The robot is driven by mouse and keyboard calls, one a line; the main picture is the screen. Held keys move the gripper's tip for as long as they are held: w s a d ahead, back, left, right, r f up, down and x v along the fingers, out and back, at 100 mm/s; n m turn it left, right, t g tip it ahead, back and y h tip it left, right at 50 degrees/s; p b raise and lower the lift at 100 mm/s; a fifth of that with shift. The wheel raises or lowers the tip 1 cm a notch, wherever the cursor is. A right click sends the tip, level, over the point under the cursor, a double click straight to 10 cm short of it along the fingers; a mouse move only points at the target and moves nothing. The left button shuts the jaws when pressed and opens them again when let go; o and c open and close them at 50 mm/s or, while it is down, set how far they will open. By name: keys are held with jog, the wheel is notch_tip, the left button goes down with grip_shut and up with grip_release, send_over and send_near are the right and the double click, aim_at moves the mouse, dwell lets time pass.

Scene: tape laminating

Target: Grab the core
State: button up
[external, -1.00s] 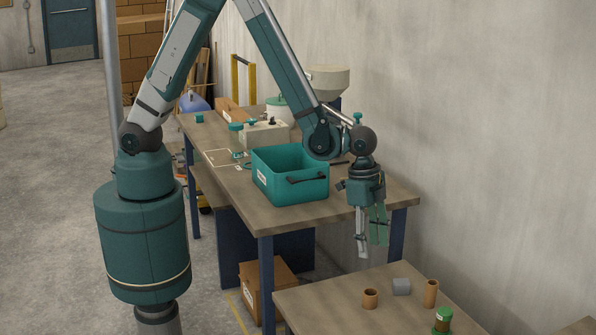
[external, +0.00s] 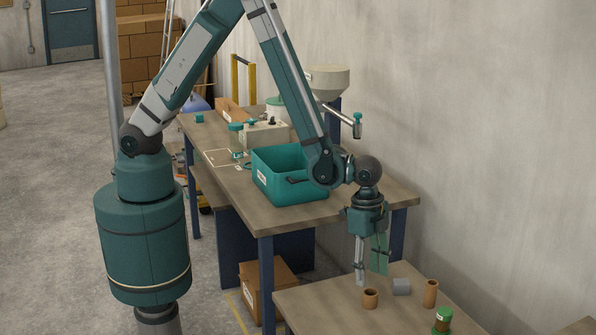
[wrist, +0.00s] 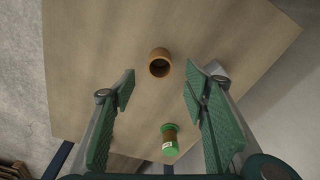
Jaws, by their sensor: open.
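A short, hollow brown core (external: 370,299) stands on the near table, and a taller brown core (external: 431,293) stands to its right. My gripper (external: 370,279) hangs pointing down above the near table, close over the short core. It is open and empty. In the wrist view one brown core (wrist: 160,62) shows its dark opening, between and beyond the fingertips. I cannot tell for sure which core that is; the other is not visible there.
A grey block (external: 401,286) stands between the cores; the right finger partly hides it in the wrist view. A green-ended spool (external: 443,320) stands at the front right. A teal bin (external: 290,177) sits on the far table (external: 393,191). The near table's left part is clear.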

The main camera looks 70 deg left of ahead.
aim_at(371, 292)
jog(key=shift+d+f, duration=0.1)
jog(key=shift+f, duration=0.95)
jog(key=shift+w+d+f+b, duration=0.15)
jog(key=shift+f+b, duration=0.4)
jog(key=shift+f, duration=0.75)
jog(key=shift+d+f+b, duration=0.15)
jog(key=shift+f+b, duration=0.4)
jog(key=shift+f, duration=0.75)
jog(key=shift+c, duration=0.3)
jog(key=c, duration=0.7)
